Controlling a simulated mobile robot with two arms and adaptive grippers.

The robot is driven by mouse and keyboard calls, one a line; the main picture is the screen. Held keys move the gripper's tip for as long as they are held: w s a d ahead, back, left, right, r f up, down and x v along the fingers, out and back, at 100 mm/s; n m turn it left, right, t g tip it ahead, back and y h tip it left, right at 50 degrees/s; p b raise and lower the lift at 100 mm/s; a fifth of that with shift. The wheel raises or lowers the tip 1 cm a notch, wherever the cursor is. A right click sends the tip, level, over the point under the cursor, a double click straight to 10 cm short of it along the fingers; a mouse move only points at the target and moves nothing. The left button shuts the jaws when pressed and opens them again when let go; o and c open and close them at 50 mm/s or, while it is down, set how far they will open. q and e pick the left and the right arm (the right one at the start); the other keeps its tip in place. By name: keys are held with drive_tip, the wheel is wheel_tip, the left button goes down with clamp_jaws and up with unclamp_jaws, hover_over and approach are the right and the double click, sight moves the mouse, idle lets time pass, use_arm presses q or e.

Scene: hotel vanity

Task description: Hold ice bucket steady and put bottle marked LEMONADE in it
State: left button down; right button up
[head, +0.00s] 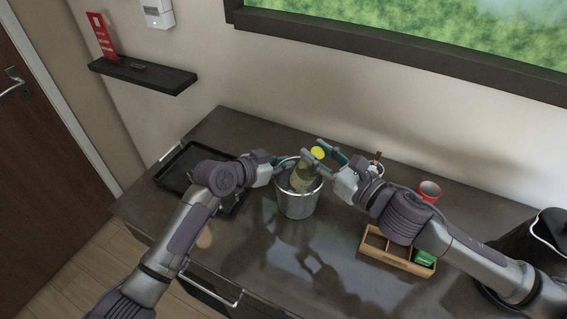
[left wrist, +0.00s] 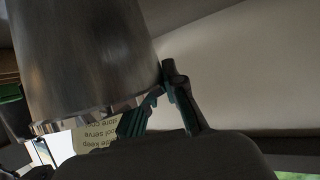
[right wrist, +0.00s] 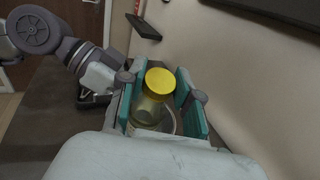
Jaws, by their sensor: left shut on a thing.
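The metal ice bucket (head: 298,203) stands on the dark counter. My left gripper (head: 279,164) is shut on its rim at the left; the left wrist view shows the bucket (left wrist: 95,60) upside down beside the fingers (left wrist: 160,105). A bottle with a yellow cap (head: 318,153) and pale yellowish body stands in the bucket, leaning to the right. Its cream label (left wrist: 97,132) shows partly in the left wrist view; I cannot read LEMONADE on it. My right gripper (right wrist: 160,100) is open, its teal fingers on either side of the bottle's cap (right wrist: 160,81), with a gap at the right finger.
A black tray (head: 170,172) lies at the left of the counter. A wooden divided box (head: 397,262) with a green item, a red cup (head: 430,190) and a black pot-like vessel (head: 535,250) are at the right. The counter front is clear.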

drive_tip(key=o, duration=0.4)
drive_tip(key=shift+f, duration=0.1)
drive_tip(key=v, duration=1.2)
use_arm(q)
drive_tip(key=shift+f, duration=0.1)
drive_tip(key=c, duration=1.2)
unclamp_jaws()
